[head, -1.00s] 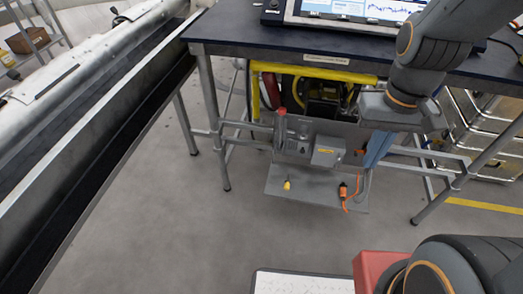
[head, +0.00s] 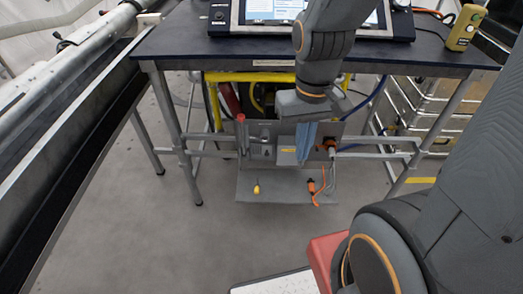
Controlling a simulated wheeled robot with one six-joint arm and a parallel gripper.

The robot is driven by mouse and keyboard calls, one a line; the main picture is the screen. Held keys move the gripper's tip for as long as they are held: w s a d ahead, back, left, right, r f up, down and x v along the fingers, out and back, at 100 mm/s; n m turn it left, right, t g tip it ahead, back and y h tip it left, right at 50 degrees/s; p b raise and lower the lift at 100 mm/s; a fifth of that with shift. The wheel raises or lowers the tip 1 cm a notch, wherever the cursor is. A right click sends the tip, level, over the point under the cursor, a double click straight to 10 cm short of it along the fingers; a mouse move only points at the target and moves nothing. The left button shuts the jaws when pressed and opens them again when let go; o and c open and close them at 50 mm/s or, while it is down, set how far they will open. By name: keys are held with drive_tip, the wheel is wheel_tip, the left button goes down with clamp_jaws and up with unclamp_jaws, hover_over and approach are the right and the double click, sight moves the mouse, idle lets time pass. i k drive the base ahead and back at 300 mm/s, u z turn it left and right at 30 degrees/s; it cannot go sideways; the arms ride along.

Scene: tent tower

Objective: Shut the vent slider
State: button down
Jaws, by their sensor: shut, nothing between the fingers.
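My gripper (head: 303,160) points down in the middle of the head view, with its blue fingers together and nothing between them. It overlaps the right part of a small grey box with a yellow label (head: 286,152) on the grey panel under the table. I cannot tell whether it touches the box. A red-topped upright post (head: 241,120) stands at the panel's left end. I cannot make out for sure which part is the vent slider, or its position.
The dark table (head: 180,45) with a screen (head: 262,12) is above the panel. A grey shelf (head: 280,190) below the panel holds a yellow-tipped piece (head: 257,189) and an orange connector (head: 311,187). Table legs (head: 172,130) flank the space. Metal cases (head: 415,115) stand at right.

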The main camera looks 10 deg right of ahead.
sight(266, 151)
drive_tip(key=z, duration=1)
drive_tip(key=k, duration=1)
drive_tip(key=u, duration=1.55)
drive_tip(key=i, duration=0.5)
